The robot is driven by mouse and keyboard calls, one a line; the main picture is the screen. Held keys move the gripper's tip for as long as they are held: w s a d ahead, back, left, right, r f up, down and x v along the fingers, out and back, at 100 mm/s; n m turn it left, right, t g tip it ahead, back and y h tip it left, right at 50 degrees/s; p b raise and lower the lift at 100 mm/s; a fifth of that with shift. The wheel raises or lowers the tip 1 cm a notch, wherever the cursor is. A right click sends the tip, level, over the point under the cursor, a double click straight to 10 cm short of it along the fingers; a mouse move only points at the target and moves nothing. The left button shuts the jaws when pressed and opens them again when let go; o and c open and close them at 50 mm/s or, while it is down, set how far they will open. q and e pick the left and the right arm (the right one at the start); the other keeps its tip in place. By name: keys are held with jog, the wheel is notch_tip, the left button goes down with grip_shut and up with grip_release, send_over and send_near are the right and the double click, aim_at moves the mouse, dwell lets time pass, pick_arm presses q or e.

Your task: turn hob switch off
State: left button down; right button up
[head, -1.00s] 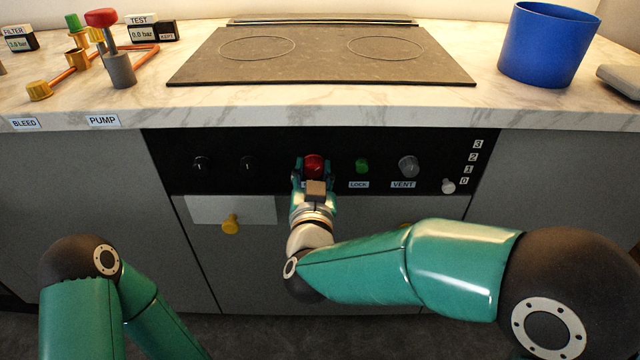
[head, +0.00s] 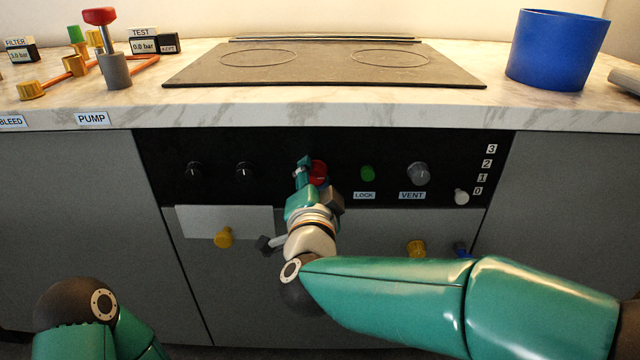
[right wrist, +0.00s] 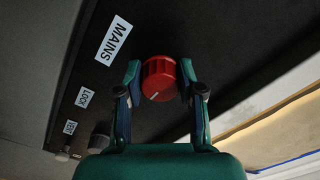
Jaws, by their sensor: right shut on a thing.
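A round red knob (head: 320,173) sits on the black control panel (head: 285,145) below the hob (head: 330,68). In the right wrist view the red knob (right wrist: 156,70) has a white pointer mark, and a MAINS label (right wrist: 114,41) is beside it. My right gripper (head: 308,172) is shut on the red knob, one finger on each side of it, as the right wrist view shows (right wrist: 160,78). The gripper partly hides the knob in the head view. My left arm shows at the lower left, but its gripper is out of view.
Two black knobs (head: 194,173) (head: 245,173) are to the left. A green LOCK button (head: 368,173), grey VENT knob (head: 419,173) and white knob (head: 461,196) by a 0–3 scale are to the right. A blue bucket (head: 556,50) stands on the counter. Yellow drawer knobs (head: 224,238) protrude below.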

jog(key=shift+w+d+r, duration=0.1)
jog(key=shift+d+r, duration=0.2)
jog(key=o, duration=1.1)
jog(key=shift+f, duration=0.1)
jog(key=shift+o, duration=0.3)
jog(key=shift+a+f, duration=0.1)
jog(key=s, duration=1.2)
jog(key=shift+f, duration=0.1)
